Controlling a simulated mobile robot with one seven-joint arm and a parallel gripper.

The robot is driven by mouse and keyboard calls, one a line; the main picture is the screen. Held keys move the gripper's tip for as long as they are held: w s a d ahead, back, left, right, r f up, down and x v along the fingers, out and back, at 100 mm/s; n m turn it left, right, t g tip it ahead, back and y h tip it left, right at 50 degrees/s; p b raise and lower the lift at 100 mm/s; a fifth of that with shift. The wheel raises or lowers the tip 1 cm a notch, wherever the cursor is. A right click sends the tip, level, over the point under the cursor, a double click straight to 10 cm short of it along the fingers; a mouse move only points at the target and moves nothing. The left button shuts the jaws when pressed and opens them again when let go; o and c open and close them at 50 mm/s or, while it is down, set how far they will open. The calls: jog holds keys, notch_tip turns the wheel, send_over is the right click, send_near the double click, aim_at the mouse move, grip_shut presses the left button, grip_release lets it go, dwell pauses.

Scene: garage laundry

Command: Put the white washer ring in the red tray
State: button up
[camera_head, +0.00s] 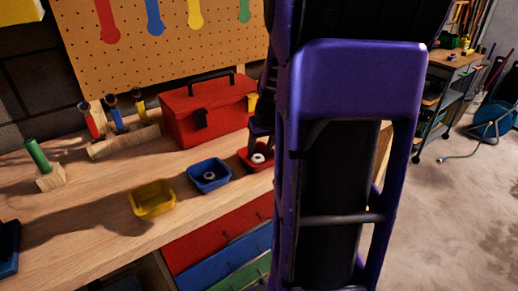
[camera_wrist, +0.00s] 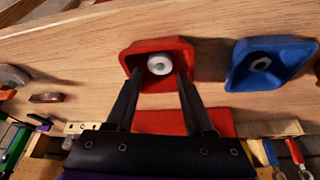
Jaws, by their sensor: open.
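The white washer ring (camera_head: 258,158) is inside the red tray (camera_head: 245,152) on the wooden workbench; it appears to lie on the tray floor. The wrist view also shows the white washer ring (camera_wrist: 160,64) within the red tray (camera_wrist: 152,43). My gripper (camera_wrist: 159,70) is open, with one finger on each side of the ring and clear gaps between. In the head view my gripper (camera_head: 262,135) is just above the tray, and my arm hides the tray's right side.
A blue tray (camera_head: 225,181) holding another ring (camera_head: 209,176) stands left of the red tray. A yellow tray (camera_head: 153,212) stands farther left. A red toolbox (camera_head: 207,112) stands close behind.

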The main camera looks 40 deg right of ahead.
jog(key=d+p+v, duration=0.1)
jog(key=p+v, duration=0.3)
jog(key=v, duration=0.4)
jog(key=shift+s+a+r, duration=0.15)
jog(key=shift+a+r, duration=0.25)
jog(key=shift+a, duration=0.1)
